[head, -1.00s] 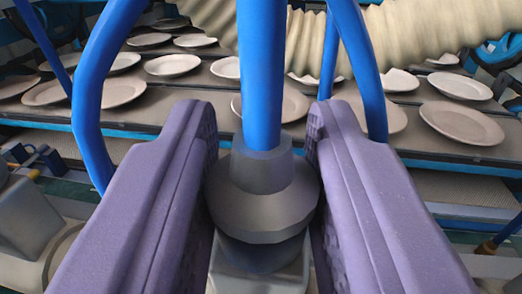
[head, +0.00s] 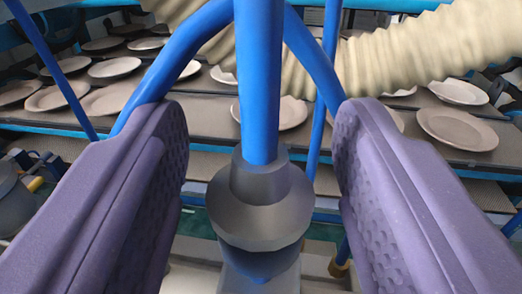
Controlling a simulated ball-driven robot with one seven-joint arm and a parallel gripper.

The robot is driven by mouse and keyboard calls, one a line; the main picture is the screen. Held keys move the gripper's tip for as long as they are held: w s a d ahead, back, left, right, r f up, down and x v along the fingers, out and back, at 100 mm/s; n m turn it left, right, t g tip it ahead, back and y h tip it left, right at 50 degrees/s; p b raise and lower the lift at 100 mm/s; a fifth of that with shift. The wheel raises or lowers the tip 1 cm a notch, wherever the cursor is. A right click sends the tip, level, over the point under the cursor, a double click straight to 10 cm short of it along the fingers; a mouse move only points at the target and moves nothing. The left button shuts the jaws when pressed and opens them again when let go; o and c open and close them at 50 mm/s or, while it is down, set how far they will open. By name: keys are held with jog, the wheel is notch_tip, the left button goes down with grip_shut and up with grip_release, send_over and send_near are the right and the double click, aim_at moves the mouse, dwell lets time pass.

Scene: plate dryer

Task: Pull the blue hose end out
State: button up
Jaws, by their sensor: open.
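The blue hose (head: 259,80) comes down from the top middle of the head view and ends in a dark grey stepped collar (head: 262,205). Below the collar a dark blue rounded part (head: 260,263) sits above a grey block (head: 285,280). My gripper (head: 262,150) has its two purple jaws spread to the left and right of the collar. A gap shows on each side, so the jaws do not touch the collar. What lies beneath the collar is mostly hidden.
Other blue hoses (head: 185,55) arch behind the jaws. A beige corrugated duct (head: 420,50) crosses the upper right. Behind are dark shelves with several pale plates (head: 457,130). Grey machine parts (head: 12,200) stand at the left edge.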

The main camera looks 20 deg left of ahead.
jog(key=v, duration=0.7)
jog(key=shift+s+d+p, duration=0.15)
jog(key=shift+s+p, duration=0.2)
jog(key=shift+p, duration=0.05)
